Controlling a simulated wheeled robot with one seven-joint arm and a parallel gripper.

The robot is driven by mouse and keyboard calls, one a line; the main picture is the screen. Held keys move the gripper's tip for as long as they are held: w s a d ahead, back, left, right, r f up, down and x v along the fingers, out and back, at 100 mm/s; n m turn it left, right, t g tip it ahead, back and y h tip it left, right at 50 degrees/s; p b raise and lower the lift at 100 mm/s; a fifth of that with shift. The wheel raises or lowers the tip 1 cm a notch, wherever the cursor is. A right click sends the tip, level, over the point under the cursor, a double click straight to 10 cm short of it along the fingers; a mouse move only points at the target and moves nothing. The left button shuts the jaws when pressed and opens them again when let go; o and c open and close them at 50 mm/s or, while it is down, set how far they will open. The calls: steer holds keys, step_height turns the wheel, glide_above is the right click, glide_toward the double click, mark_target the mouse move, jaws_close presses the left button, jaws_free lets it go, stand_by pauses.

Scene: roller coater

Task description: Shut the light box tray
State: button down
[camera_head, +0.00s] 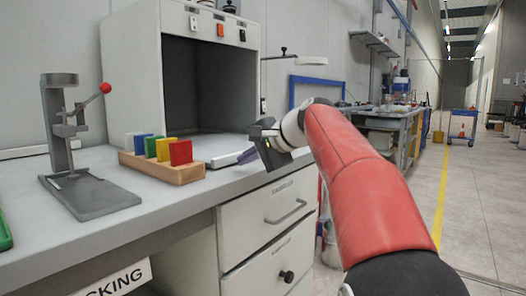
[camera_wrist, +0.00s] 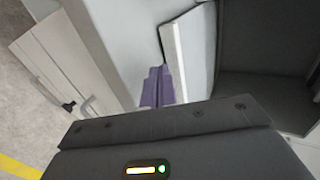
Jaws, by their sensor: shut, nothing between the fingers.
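The light box (camera_head: 128,75) is a pale grey cabinet with a dark, open interior; that interior also shows at the right of the wrist view (camera_wrist: 270,50). A flat light grey piece with a white edge, which looks like its tray (camera_head: 222,161), juts out at the box's lower front right. It also shows in the wrist view (camera_wrist: 178,55). My gripper (camera_head: 246,156) has purple fingers, held together and empty, just right of the tray's end. In the wrist view the fingertips (camera_wrist: 157,70) are close beside the tray's white edge; I cannot tell if they touch.
A wooden rack (camera_head: 165,170) with coloured cards stands on the bench left of the tray. A grey press stand with a red-knobbed lever (camera_head: 85,190) is farther left. Drawers (camera_head: 270,215) are below the bench front. Open floor (camera_head: 485,200) lies to the right.

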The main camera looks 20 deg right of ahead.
mark_target(227, 159)
steer(key=shift+w+a+r, duration=0.1)
steer(key=shift+w+a, duration=0.5)
steer(key=shift+w, duration=0.15)
steer(key=shift+w+a, duration=0.55)
steer(key=shift+w, duration=0.2)
steer(key=shift+p, duration=0.35)
